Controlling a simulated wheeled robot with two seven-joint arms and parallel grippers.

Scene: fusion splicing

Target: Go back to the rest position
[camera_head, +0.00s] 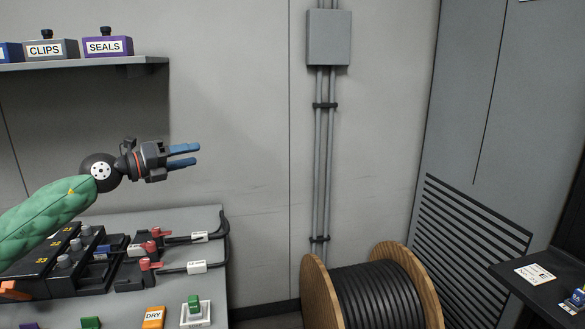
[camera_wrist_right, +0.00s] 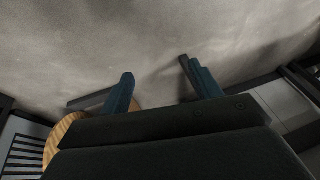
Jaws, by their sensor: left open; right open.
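My left gripper (camera_head: 184,156) shows in the head view, raised above the workbench with its two blue fingers apart and nothing between them. It points to the right, clear of the bench. My left arm (camera_head: 45,222) in its green sleeve comes in from the left. My right gripper is out of the head view. In the right wrist view my right gripper (camera_wrist_right: 163,90) has its fingers spread wide and holds nothing, with bare grey wall or floor beyond.
A workbench (camera_head: 215,262) carries black devices (camera_head: 88,262), cables with red clamps (camera_head: 150,264), an orange DRY box (camera_head: 153,317) and a green item on a white tray (camera_head: 193,305). A cable drum (camera_head: 424,285) stands right of it. A shelf (camera_head: 110,63) holds labelled bins. A dark table (camera_head: 540,291) is at right.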

